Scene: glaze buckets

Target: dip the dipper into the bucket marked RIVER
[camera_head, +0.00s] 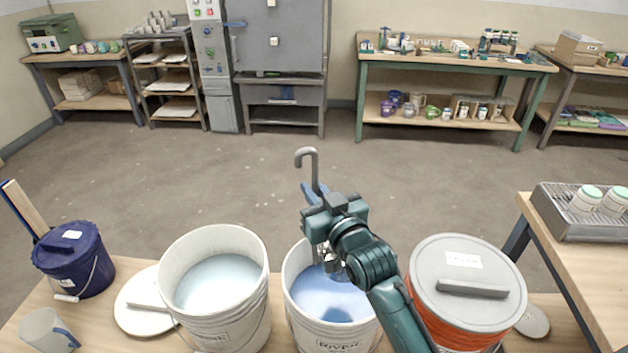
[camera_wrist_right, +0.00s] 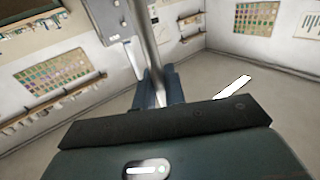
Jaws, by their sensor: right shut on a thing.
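The dipper (camera_head: 308,160) is a grey metal rod with a hooked top. My right gripper (camera_head: 314,190) is shut on its shaft above the RIVER bucket, with the hook rising over the fingers. The shaft also shows between the fingers in the right wrist view (camera_wrist_right: 148,45). The white bucket marked RIVER (camera_head: 300,322) stands open at the front centre and holds blue liquid (camera_head: 318,293). My right arm hides part of its mouth. The dipper's lower end is mostly hidden behind my wrist, so I cannot tell whether it touches the liquid. My left gripper is out of view.
Left of RIVER stands another open white bucket (camera_head: 232,327) with pale liquid. A lid (camera_head: 130,312), a small dark blue bucket (camera_head: 75,262) and a jug (camera_head: 45,332) are farther left. A lidded orange bucket (camera_head: 462,332) stands close on the right.

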